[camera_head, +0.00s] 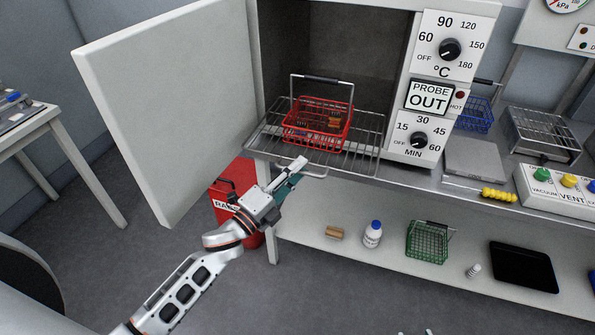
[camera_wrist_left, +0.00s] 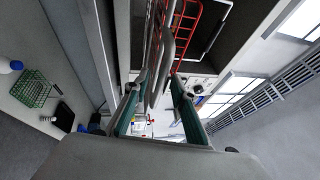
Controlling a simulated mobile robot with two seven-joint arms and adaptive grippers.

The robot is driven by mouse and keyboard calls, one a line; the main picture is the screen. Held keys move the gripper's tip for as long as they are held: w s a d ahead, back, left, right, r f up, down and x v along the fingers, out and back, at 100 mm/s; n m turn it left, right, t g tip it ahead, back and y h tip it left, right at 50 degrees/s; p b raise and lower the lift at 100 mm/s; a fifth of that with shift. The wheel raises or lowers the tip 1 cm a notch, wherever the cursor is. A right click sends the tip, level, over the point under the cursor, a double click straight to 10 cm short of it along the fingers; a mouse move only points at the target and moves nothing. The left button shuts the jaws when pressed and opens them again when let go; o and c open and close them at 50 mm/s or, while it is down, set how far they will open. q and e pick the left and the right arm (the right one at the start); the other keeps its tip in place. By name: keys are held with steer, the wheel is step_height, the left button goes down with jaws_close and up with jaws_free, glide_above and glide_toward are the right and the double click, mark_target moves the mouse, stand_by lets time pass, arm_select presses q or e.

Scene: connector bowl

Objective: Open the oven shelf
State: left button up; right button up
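The oven shelf (camera_head: 360,152) is a wire rack that sticks out of the open oven chamber (camera_head: 345,55), with a red wire basket (camera_head: 318,120) standing on it. My left gripper (camera_head: 297,172) is at the shelf's front edge, left of its middle. In the left wrist view, the teal fingers of the left gripper (camera_wrist_left: 155,108) are spread apart, with the shelf's wire bars (camera_wrist_left: 160,60) running into view between and beyond them. Contact with the bars cannot be made out. Only small tips, probably of my right gripper, show at the bottom edge of the head view.
The oven door (camera_head: 165,105) stands wide open at the left. The lower shelf (camera_head: 330,265) holds a white bottle (camera_head: 373,235), a green basket (camera_head: 427,242) and a black tray (camera_head: 523,267). Floor in front is free.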

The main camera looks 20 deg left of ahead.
arm_select(q)
steer(key=v, duration=1.2)
stand_by(0.5)
steer(key=s+d+f+n+g+y, duration=0.1)
steer(key=s+f+n+g+y, duration=0.1)
steer(key=s+f+n, duration=0.5)
steer(key=s+d+f+n+g+y, duration=0.1)
steer(key=s+f+n+g+y, duration=0.2)
steer(key=f+n, duration=0.9)
steer(key=s+f+g, duration=0.2)
steer(key=s+f, duration=0.1)
steer(key=s, duration=0.1)
steer(key=shift+y, duration=0.3)
